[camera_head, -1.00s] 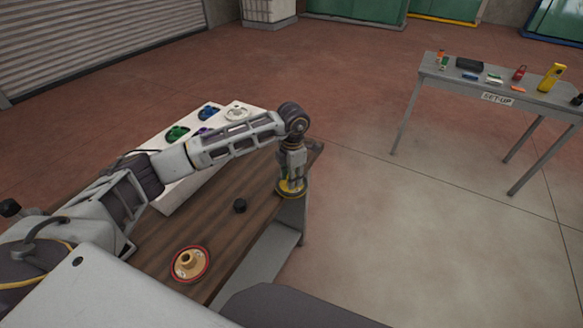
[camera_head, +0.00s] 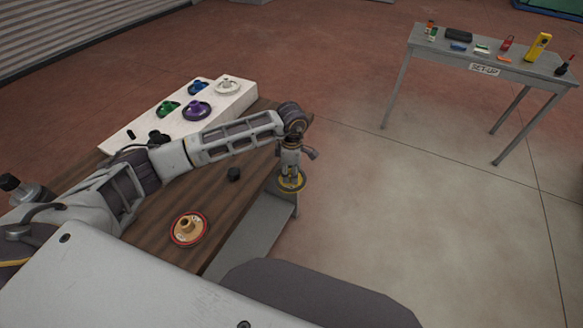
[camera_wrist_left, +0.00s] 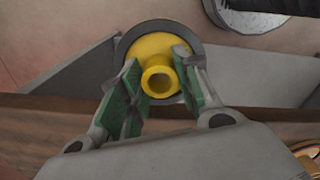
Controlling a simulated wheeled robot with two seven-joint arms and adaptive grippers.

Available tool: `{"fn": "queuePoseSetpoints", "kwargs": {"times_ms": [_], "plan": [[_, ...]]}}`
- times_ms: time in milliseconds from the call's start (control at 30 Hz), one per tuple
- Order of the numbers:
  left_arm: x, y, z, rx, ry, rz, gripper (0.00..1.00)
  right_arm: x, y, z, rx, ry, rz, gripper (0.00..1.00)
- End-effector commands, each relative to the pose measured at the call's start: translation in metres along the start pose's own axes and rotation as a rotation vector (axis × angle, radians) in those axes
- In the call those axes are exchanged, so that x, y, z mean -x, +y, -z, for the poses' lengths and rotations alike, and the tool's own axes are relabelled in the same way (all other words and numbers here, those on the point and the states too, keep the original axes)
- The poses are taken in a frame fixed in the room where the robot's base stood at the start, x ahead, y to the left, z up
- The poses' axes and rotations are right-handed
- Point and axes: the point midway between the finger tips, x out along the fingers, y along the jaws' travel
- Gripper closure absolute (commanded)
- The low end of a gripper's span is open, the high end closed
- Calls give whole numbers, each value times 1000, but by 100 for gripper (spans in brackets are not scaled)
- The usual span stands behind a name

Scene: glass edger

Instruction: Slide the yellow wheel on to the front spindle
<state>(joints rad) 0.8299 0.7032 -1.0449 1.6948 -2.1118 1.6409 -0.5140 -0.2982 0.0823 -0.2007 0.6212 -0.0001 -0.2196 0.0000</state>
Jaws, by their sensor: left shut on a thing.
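The yellow wheel (camera_head: 291,187) has a dark grey rim and hangs below my left gripper (camera_head: 289,172) at the bench's right edge. In the left wrist view the yellow wheel (camera_wrist_left: 184,50) shows its raised hub with a round bore. The left gripper's green-padded fingers (camera_wrist_left: 153,88) are shut on the hub from both sides. The front spindle cannot be made out for certain; a round grey metal part (camera_wrist_left: 252,18) shows at the top of the left wrist view. My right gripper is not in view.
A red-rimmed wheel (camera_head: 188,229) and a small black knob (camera_head: 233,174) lie on the wooden bench (camera_head: 161,219). A white rack (camera_head: 176,129) holds blue, green, purple and white wheels. A grey set-up table (camera_head: 487,65) stands at the right, with open floor between.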

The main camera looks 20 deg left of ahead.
Motion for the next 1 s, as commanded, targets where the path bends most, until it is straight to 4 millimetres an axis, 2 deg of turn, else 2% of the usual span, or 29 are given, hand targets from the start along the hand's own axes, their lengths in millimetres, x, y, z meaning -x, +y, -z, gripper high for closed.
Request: {"fn": "queuePoseSetpoints", "kwargs": {"times_ms": [467, 1000], "plan": [[-31, -12, 9, -333, -1, -1, 100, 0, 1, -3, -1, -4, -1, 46], [-70, -30, 20, -799, -3, -5, 100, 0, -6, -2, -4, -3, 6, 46]]}}
